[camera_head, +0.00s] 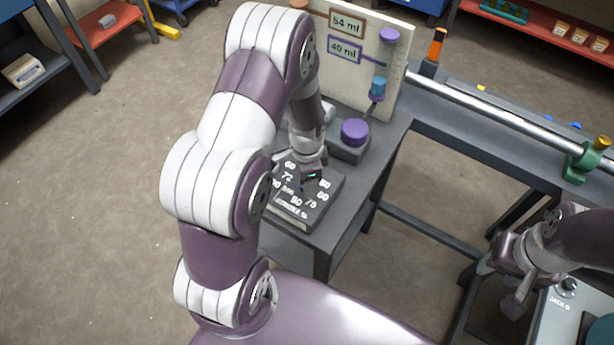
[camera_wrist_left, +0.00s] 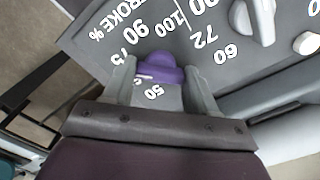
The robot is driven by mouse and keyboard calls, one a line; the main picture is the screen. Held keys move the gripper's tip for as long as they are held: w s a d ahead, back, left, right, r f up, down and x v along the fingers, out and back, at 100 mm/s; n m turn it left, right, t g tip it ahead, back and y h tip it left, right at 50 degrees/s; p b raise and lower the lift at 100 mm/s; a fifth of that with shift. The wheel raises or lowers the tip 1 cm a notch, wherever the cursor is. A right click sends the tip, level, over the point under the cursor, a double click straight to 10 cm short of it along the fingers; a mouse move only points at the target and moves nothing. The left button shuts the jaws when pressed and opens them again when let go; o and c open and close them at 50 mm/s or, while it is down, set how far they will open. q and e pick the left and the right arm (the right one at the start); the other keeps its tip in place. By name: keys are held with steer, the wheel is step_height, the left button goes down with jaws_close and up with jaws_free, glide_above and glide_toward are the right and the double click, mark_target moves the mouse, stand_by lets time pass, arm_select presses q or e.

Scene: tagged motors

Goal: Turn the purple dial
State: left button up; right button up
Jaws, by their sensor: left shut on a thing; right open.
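The purple dial (camera_wrist_left: 160,65) sits on a dark grey panel (camera_wrist_left: 95,35) with white numbers and the word STROKE %. In the left wrist view it is between the two fingers of my left gripper (camera_wrist_left: 161,82), which is shut on it. In the head view my left gripper (camera_head: 312,174) reaches down onto the panel box (camera_head: 326,212), and the dial is mostly hidden there. My right gripper (camera_head: 515,300) is open and empty at the lower right, away from the panel.
A grey dial (camera_wrist_left: 262,18) is beside the purple one on the panel. Behind the panel, a purple round cap (camera_head: 355,130) tops a grey base, and a board (camera_head: 340,75) shows ml labels. A metal rail (camera_head: 490,107) runs along the bench to the right.

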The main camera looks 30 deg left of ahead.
arm_select(q)
steer(key=shift+w, duration=0.1)
steer(key=o, duration=1.1)
steer(key=shift+c, duration=0.2)
step_height(320, 180, up, 13)
steer(key=b, duration=0.1)
steer(key=shift+f, duration=0.1)
